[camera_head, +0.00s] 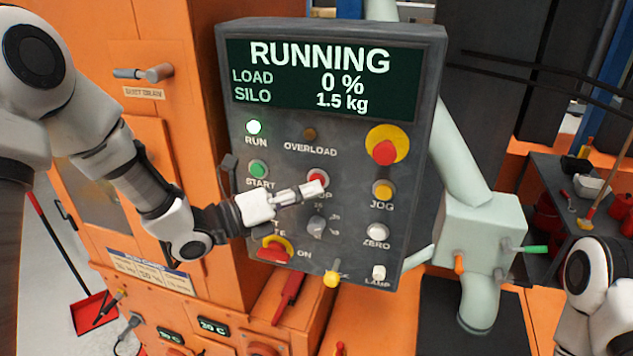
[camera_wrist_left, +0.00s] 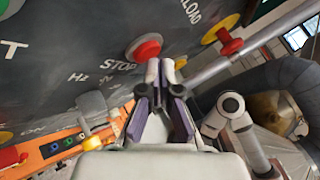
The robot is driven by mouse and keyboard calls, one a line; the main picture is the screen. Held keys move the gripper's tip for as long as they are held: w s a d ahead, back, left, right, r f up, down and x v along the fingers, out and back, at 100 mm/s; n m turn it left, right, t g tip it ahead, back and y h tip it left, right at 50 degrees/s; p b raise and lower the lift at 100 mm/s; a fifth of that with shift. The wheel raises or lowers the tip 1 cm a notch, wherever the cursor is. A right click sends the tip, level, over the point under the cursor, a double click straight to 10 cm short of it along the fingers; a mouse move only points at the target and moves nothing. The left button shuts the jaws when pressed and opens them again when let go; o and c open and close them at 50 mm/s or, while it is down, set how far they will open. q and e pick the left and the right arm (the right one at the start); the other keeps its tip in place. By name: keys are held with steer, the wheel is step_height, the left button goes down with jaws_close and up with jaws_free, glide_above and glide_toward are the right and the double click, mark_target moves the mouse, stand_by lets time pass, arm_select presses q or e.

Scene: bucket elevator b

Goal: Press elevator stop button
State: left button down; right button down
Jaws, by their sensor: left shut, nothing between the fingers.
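The red stop button (camera_head: 318,177) sits in the middle of the dark control panel (camera_head: 355,150). Its label is partly hidden by my left gripper (camera_head: 322,188). The gripper is shut and empty, with its fingertips just in front of or against the lower edge of the button; I cannot tell if they touch. In the left wrist view the stop button (camera_wrist_left: 143,48) stands out from the panel, just beyond and left of the fingertips (camera_wrist_left: 160,72). The display (camera_head: 320,75) reads RUNNING, load 0 %, silo 1.5 kg. The RUN lamp (camera_head: 254,127) is lit.
Near the stop button are the green start button (camera_head: 258,169), a grey selector knob (camera_head: 317,227) and the red emergency button on yellow (camera_head: 385,150). The yellow jog button (camera_head: 382,190) is to the right. A red-handled switch (camera_head: 275,250) is below.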

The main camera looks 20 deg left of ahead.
arm_select(q)
steer(key=shift+w, duration=0.4)
stand_by(0.4)
steer(key=shift+b, duration=0.3)
steer(key=shift+s+b, duration=0.55)
steer(key=shift+s, duration=0.3)
steer(key=s+b, duration=0.2)
steer(key=s, duration=0.3)
steer(key=shift+a, duration=0.1)
